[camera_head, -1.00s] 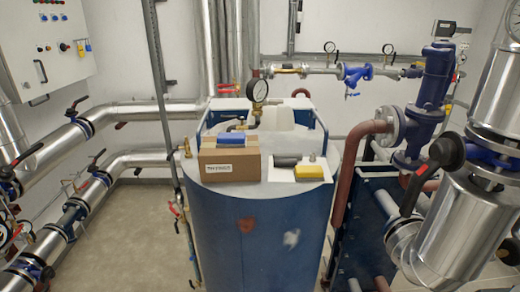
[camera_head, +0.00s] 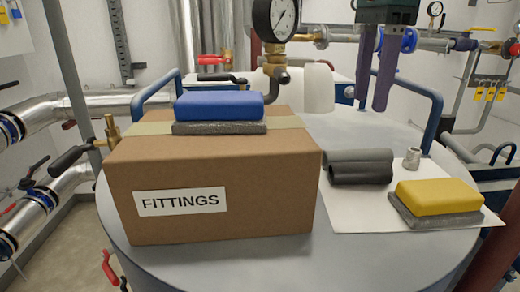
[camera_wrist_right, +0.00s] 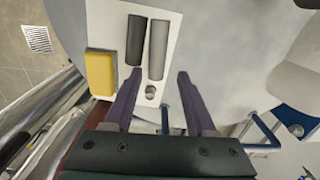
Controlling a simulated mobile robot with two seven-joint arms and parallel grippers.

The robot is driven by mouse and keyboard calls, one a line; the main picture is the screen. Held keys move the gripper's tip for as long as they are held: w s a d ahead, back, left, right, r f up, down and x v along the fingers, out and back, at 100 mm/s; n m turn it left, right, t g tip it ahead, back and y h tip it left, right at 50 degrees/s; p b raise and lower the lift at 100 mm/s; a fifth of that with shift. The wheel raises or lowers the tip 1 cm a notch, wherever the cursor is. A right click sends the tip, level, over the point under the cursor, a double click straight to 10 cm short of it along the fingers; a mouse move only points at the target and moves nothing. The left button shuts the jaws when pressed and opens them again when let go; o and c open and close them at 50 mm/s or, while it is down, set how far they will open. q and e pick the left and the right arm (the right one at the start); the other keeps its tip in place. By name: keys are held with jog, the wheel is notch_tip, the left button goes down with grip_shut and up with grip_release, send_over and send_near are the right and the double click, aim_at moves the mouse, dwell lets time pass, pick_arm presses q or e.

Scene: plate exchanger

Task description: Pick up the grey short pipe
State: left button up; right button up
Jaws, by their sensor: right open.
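A short light grey pipe piece (camera_head: 412,158) stands upright on a white sheet (camera_head: 350,212) on top of the tank; it also shows in the right wrist view (camera_wrist_right: 150,92). Two longer grey tubes lie side by side left of it, a dark one (camera_wrist_right: 137,40) and a lighter one (camera_wrist_right: 158,48). My right gripper (camera_head: 371,104) is open and empty, fingers pointing down, above the tank top behind the sheet. My left gripper is not in view.
A cardboard box (camera_head: 210,190) labelled FITTINGS carries a blue sponge (camera_head: 219,105). A yellow sponge (camera_head: 438,193) lies on the sheet's right. A pressure gauge (camera_head: 275,18) and blue rails (camera_head: 432,125) rise behind. The tank top (camera_head: 285,262) in front is clear.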

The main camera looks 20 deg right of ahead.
aim_at(359, 150)
jog(key=f, duration=0.2)
jog(key=f+p, duration=0.1)
jog(key=shift+s+f, duration=0.25)
jog(key=shift+f, duration=0.1)
jog(key=shift+f+p, duration=0.3)
jog(key=shift+f, duration=0.35)
jog(key=f, duration=0.5)
jog(key=shift+a, duration=0.25)
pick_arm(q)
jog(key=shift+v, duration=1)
pick_arm(e)
jog(key=shift+r, duration=0.1)
jog(key=shift+c, duration=0.2)
jog(key=shift+w+r, duration=0.1)
grip_shut()
